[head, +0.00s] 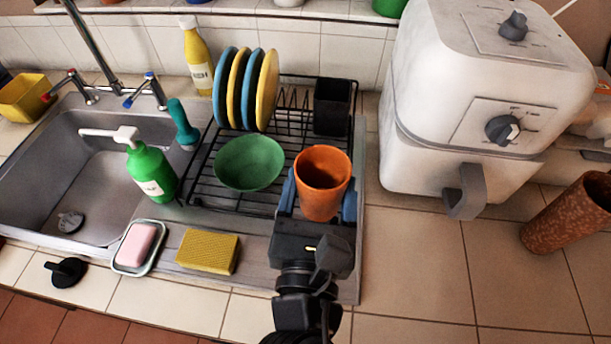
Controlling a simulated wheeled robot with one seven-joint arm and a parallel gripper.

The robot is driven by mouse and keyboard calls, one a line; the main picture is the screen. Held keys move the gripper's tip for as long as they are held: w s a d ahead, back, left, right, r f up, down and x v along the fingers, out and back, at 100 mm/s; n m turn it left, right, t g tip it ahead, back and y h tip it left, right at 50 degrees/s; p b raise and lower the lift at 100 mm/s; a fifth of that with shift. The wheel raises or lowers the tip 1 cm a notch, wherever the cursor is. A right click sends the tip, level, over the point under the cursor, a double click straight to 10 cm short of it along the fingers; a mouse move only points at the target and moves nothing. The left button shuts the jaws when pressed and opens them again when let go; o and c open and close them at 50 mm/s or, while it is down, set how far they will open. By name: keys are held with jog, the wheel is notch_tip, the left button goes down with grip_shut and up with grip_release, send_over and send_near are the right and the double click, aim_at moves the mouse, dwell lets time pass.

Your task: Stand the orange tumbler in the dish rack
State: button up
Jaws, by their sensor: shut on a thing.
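The orange tumbler (324,184) is upright with its open mouth facing up. My gripper (319,200) is shut on it, with one blue finger on each side. The tumbler is over the front right part of the black wire dish rack (215,190). I cannot tell whether its base touches the rack, since my gripper hides the lower part. The rack holds several blue and yellow plates (267,90) standing at the back, a green bowl (249,163) at the front and a black cutlery holder (332,106) at the back right.
A white air fryer (480,100) stands close to the right of the rack. A brown cylinder (572,212) is at far right. A green soap bottle (150,172), a pink soap in a dish (137,246) and a yellow sponge (207,251) are left and front. The counter at front right is clear.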

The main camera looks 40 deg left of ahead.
aim_at(313, 183)
jog(key=w+a+f, duration=0.2)
jog(key=w+a+f+b, duration=0.1)
jog(key=w+a+f, duration=0.1)
jog(key=shift+w+a, duration=0.35)
jog(key=shift+a, duration=0.05)
jog(key=shift+w+a+f, duration=0.1)
jog(key=shift+f, duration=0.2)
jog(key=shift+f+b, duration=0.65)
jog(key=shift+f, duration=1.15)
jog(key=shift+f, duration=0.1)
jog(key=o, duration=0.8)
jog(key=shift+o, duration=0.2)
